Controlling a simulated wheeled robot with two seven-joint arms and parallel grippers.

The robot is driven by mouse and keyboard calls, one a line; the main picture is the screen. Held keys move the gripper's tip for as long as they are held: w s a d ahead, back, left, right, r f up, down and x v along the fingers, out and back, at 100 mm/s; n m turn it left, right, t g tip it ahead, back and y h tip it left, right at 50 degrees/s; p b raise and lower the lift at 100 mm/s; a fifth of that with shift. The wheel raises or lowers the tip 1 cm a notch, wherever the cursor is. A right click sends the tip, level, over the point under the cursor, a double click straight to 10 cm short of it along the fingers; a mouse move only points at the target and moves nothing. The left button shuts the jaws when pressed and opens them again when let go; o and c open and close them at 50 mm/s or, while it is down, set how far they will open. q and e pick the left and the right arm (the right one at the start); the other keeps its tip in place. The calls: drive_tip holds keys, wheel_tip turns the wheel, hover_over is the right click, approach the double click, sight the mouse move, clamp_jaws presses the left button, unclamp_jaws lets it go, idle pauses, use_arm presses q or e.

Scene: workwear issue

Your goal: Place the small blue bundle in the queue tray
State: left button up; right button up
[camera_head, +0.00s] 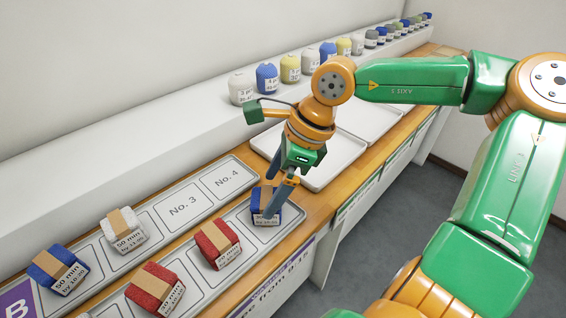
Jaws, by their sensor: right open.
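A blue bundle (265,200) with a tan band and a white label sits in the rightmost cell of the front grey panel (283,228). My right gripper (272,206) points down at this bundle, its open fingers at the bundle and partly hiding it. Another blue bundle (57,272) lies at the left end of the back row of cells. Two white trays stand behind my right gripper, the nearer (338,160) and the farther (375,119); both look empty where visible. I cannot tell which tray is the queue tray. My left gripper is not in view.
A white bundle (124,233) lies in the back row, and two red bundles (218,243) (157,290) lie in the front row. Cells marked No. 3 (183,207) and No. 4 (228,180) are empty. Several rolled bundles (267,79) line the ledge behind.

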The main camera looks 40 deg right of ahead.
drive_tip(key=v, duration=0.8)
drive_tip(key=shift+r+p, duration=0.3)
drive_tip(key=shift+p, duration=0.05)
drive_tip(key=shift+s, duration=0.15)
